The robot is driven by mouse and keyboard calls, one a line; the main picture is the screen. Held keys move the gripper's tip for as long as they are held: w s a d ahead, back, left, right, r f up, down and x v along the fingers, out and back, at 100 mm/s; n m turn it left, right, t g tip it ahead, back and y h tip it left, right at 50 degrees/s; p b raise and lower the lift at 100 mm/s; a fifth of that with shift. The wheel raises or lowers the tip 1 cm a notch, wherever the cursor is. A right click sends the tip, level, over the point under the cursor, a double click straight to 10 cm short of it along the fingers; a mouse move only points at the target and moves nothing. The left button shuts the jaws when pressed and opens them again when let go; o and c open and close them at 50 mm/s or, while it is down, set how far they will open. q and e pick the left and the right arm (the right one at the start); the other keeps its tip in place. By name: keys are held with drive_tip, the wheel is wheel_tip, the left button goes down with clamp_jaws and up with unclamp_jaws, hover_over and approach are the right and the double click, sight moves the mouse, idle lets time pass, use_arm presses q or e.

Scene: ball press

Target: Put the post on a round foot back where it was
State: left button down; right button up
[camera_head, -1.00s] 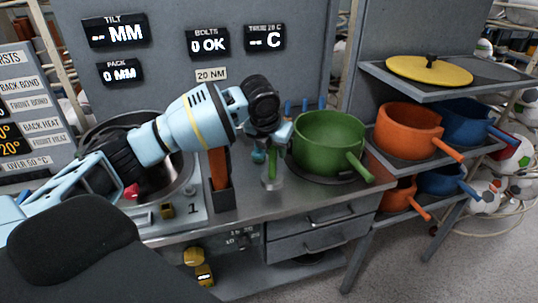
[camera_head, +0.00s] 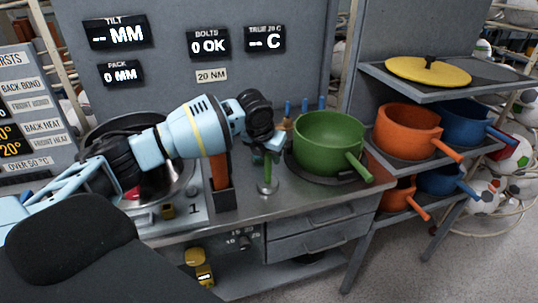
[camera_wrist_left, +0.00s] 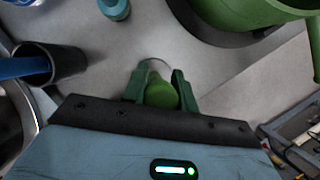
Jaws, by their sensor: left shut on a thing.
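The post on a round foot has a green stem and a shiny round metal foot (camera_head: 268,188). It stands upright at the worktop, left of the green pot; I cannot tell whether the foot touches the surface. My left gripper (camera_head: 270,148) comes down over its upper part. In the left wrist view the green stem (camera_wrist_left: 160,94) is between the two green fingers of my left gripper (camera_wrist_left: 159,88), which is shut on it. The foot's pale rim shows just beyond, mostly hidden by the stem. My right gripper is not in view.
A green pot (camera_head: 330,138) stands close on the right. A dark holder with an orange-brown upright piece (camera_head: 219,170) stands close on the left. Blue pegs (camera_head: 305,104) are behind. The worktop (camera_head: 305,195) is bare in front of the pot.

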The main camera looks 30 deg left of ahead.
use_arm(q)
drive_tip(key=c, duration=1.1)
unclamp_jaws()
drive_tip(key=shift+f, duration=0.1)
drive_tip(key=v, duration=1.2)
